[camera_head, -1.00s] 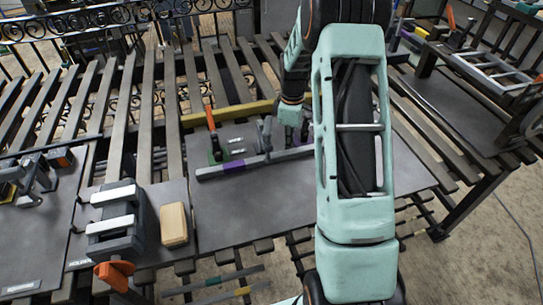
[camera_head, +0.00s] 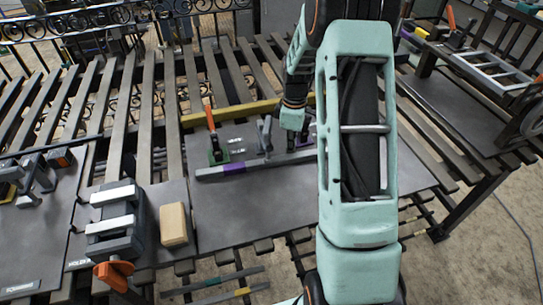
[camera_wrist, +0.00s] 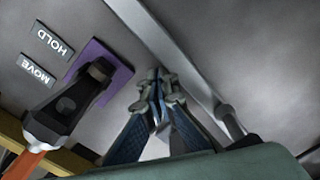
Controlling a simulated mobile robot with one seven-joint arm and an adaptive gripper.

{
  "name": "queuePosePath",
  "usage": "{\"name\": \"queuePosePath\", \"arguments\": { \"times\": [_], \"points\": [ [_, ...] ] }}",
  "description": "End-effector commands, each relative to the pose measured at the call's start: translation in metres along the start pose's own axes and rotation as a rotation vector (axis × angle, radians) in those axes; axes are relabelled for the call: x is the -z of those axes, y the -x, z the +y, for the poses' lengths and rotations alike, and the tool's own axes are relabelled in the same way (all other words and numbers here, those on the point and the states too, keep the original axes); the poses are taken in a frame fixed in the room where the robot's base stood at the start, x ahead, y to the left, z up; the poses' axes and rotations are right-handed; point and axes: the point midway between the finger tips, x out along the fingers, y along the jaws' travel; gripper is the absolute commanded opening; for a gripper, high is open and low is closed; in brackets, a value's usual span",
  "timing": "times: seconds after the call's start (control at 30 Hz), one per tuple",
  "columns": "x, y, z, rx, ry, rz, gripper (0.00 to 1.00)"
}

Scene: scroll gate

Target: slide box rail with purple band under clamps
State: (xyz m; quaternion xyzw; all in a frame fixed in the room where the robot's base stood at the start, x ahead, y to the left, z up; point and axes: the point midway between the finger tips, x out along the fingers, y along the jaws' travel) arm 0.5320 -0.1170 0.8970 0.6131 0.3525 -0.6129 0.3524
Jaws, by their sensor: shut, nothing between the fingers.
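The grey box rail (camera_head: 213,174) with a purple band (camera_head: 233,168) lies on the dark plate, in front of the clamps. A grey upright piece (camera_head: 265,136) stands at its middle. An orange-handled clamp on a green base (camera_head: 217,157) is behind the rail's left part. A second clamp on a purple base (camera_wrist: 112,66) shows in the wrist view; my arm mostly hides it in the head view. The rail (camera_wrist: 160,38) runs diagonally in the wrist view. My gripper (camera_wrist: 160,84) is shut and empty, between purple-based clamp and rail; I cannot tell if it touches the rail.
HOLD (camera_wrist: 55,42) and MOVE (camera_wrist: 37,71) labels lie beside the purple base. A yellow bar (camera_head: 240,112) runs behind the clamps. A grey fixture (camera_head: 117,220) with an orange knob and a tan block (camera_head: 174,223) stand at left. The plate's front (camera_head: 255,212) is clear.

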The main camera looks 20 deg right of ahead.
Motion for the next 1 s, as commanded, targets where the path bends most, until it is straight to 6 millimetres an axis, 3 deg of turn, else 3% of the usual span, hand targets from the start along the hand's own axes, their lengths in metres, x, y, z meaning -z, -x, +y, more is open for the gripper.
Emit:
{"name": "queuePosePath", "arguments": {
  "times": [0.5, 1.0],
  "points": [
    [0.011, 0.0, 0.019, 0.001, 0.0, 0.0, 0.0],
    [0.013, 0.004, 0.022, -0.001, 0.0, 0.0, 0.0]
  ]
}}
